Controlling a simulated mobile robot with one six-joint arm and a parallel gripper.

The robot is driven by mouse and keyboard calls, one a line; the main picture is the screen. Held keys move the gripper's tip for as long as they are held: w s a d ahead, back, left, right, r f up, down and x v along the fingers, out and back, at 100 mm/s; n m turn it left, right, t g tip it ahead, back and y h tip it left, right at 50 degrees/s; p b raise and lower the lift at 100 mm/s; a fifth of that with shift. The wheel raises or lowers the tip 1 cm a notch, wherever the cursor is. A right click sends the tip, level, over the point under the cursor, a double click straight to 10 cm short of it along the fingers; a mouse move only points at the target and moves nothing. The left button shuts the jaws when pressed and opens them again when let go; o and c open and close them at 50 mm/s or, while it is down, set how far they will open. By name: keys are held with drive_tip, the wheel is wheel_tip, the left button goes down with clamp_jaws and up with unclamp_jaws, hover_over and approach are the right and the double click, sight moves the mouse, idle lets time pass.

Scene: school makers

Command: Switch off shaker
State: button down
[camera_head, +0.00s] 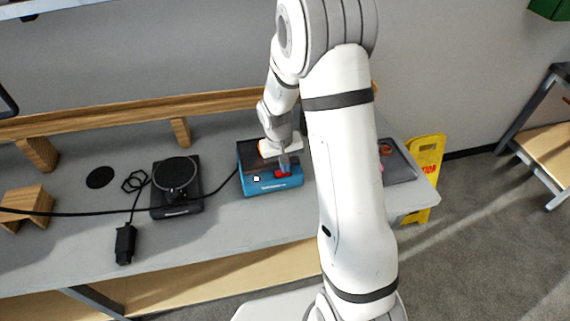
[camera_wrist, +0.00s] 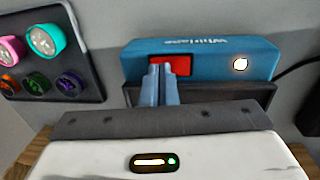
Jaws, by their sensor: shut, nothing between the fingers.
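The shaker appears to be the blue box with a dark top (camera_head: 258,187), standing on the grey bench; its blue front also shows in the wrist view (camera_wrist: 215,58). Its front carries a red switch (camera_wrist: 184,65) and a small lit, pale yellow lamp (camera_wrist: 240,64), which also shows in the head view (camera_head: 257,179). My gripper (camera_wrist: 160,70) is shut and empty. Its fingertips are at the red switch and cover part of it; I cannot tell whether they touch. In the head view my gripper (camera_head: 284,164) is over the box's front edge.
A black device with a round plate (camera_head: 175,174) stands left of the blue box, with a black adapter (camera_head: 125,243) and cables near it. A dark tray (camera_head: 402,165) holding colored round items lies to the right. A wooden ledge (camera_head: 150,116) runs behind. A yellow sign (camera_head: 428,160) stands past the bench end.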

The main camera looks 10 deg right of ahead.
drive_tip(key=shift+f+b, duration=0.2)
drive_tip(key=shift+b, duration=0.15)
drive_tip(key=shift+s, duration=0.1)
drive_tip(key=shift+a+r, duration=0.1)
drive_tip(key=shift+a, duration=0.65)
wheel_tip(320, 180, up, 14)
drive_tip(key=a, duration=0.1)
drive_tip(key=shift+a+p, duration=0.3)
drive_tip(key=shift+r, duration=0.1)
idle(0.4)
